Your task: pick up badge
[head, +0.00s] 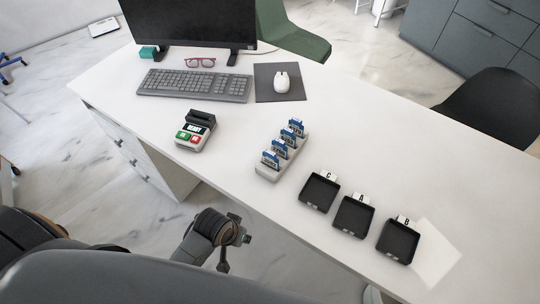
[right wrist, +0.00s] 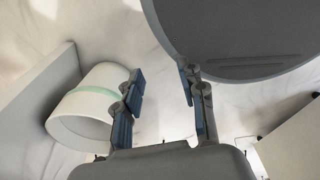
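Several blue-and-white badges (head: 279,148) stand upright in a row in a light grey holder (head: 266,174) on the white desk. My left gripper (head: 235,250) is beyond the desk's near edge, below and left of the badge holder in the head view. Its fingers look spread, with nothing between them. My right gripper (right wrist: 163,98) shows only in the right wrist view. Its blue-padded fingers are wide apart and empty, with pale floor behind them. No badge shows in the right wrist view.
The desk (head: 240,180) also holds a card terminal (head: 195,131), three black trays (head: 354,216) labelled C, A and B, a paper sheet (head: 437,252), keyboard (head: 195,84), mouse (head: 282,80), glasses (head: 200,62) and monitor (head: 190,20). A white cylinder (right wrist: 82,112) is near my right gripper.

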